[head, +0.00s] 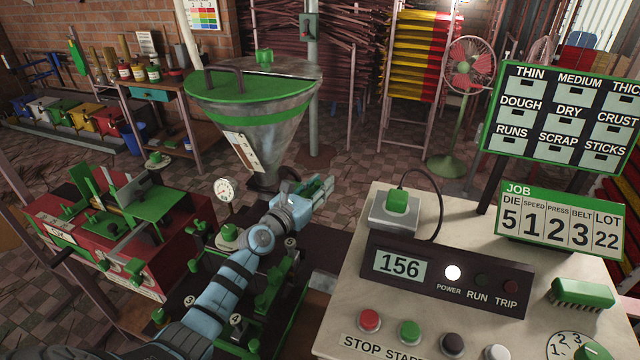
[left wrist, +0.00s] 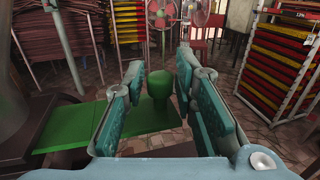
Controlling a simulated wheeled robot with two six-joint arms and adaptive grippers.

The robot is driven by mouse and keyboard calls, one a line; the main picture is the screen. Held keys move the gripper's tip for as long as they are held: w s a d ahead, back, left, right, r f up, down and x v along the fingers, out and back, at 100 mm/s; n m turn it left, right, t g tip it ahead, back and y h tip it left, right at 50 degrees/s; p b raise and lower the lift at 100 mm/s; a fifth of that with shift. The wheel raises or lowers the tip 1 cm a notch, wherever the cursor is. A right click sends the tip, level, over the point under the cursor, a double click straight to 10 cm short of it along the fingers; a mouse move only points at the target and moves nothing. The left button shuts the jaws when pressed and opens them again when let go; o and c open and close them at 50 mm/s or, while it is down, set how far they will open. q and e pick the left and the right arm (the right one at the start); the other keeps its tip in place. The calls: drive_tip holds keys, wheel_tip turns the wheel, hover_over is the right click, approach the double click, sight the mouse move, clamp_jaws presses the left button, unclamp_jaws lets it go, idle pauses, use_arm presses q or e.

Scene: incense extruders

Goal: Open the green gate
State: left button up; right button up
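The green gate appears in the left wrist view as a flat green plate (left wrist: 75,128) reaching in from the left, with a round green knob (left wrist: 158,86) at its right end. My left gripper (left wrist: 160,80) is open, with one finger on each side of the knob and visible gaps between. In the head view the left gripper (head: 322,188) is beside the outlet of the metal hopper (head: 270,140). The arm and gripper hide most of the gate there. My right gripper is not in view.
A control panel (head: 400,270) and a light-coloured bench (head: 370,325) stand close on the right. A red machine (head: 130,270) is on the left. A round gauge (head: 225,190) stands near my left arm. Open tiled floor lies beyond the gripper.

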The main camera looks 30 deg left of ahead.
use_arm(q)
drive_tip(key=shift+o, duration=0.5)
drive_tip(key=shift+s+f, duration=0.1)
drive_tip(key=shift+s, duration=0.25)
drive_tip(key=s+a, duration=0.1)
drive_tip(key=s, duration=1)
drive_tip(key=shift+a, duration=0.2)
drive_tip(key=shift+s, duration=0.1)
drive_tip(key=shift+s, duration=0.1)
